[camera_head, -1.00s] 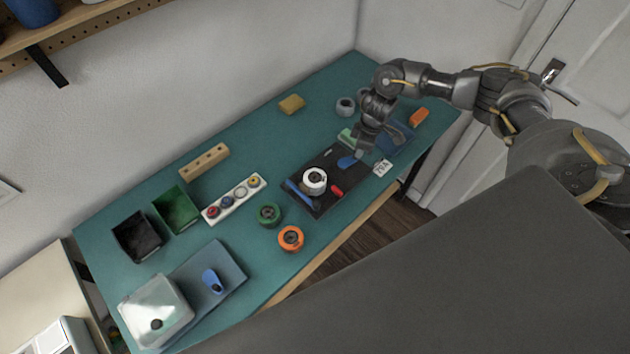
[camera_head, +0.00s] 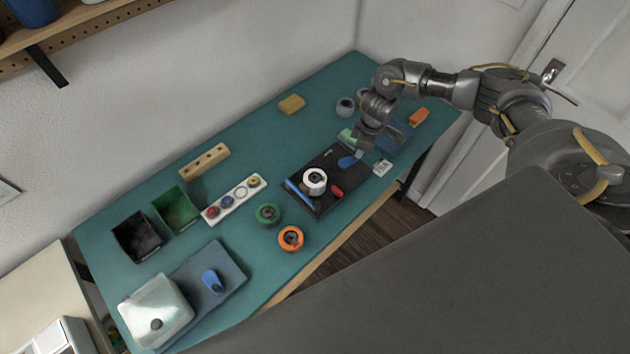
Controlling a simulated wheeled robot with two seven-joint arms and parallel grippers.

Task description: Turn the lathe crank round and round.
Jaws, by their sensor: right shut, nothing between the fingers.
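My right gripper (camera_head: 361,150) is shut and empty, pointing down over the far right part of the bench. Its tips are close to a blue piece (camera_head: 348,161) on the black board (camera_head: 325,199); I cannot tell whether they touch. A dark blue block (camera_head: 397,138) and a green piece (camera_head: 346,135) sit behind the gripper, partly hidden by it. I cannot make out a lathe or its crank clearly; the gripper and wrist hide part of this area. My left gripper is not in view.
A white roll (camera_head: 314,181) sits on the black board. Green (camera_head: 268,214) and orange (camera_head: 291,239) rolls lie nearby. An orange block (camera_head: 418,117) lies right.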

